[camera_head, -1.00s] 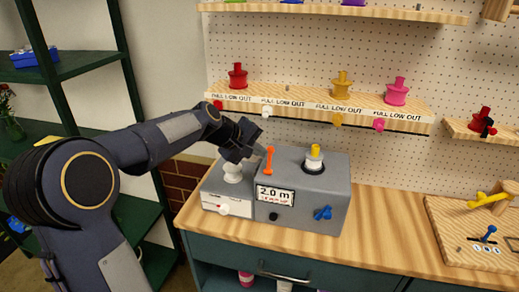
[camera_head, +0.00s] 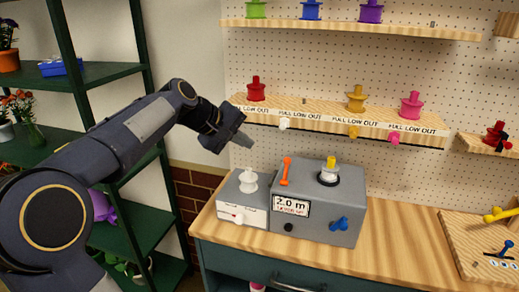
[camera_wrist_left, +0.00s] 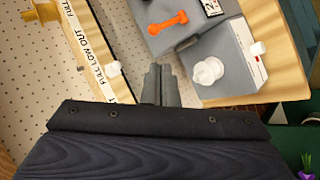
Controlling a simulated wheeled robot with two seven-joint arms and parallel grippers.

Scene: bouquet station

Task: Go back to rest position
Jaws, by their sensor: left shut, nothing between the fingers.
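My left gripper (camera_head: 240,140) is shut and empty. It is in the air above and behind the grey machine (camera_head: 316,205), just in front of the pegboard and below the ribbon shelf. In the left wrist view its closed fingers (camera_wrist_left: 160,84) point toward the gap between the shelf and the machine. The machine carries an orange lever (camera_head: 286,170), a yellow-topped spool (camera_head: 329,170), a blue knob (camera_head: 340,224) and a display reading 2.0 m. A white spool (camera_head: 248,180) stands on its lower left part. My right gripper is not in view.
A shelf (camera_head: 330,117) with red, yellow and pink spools runs along the pegboard close to my left gripper. A green rack (camera_head: 95,75) with plants stands at the left. A wooden board (camera_head: 470,250) with a yellow handle lies at the right of the counter.

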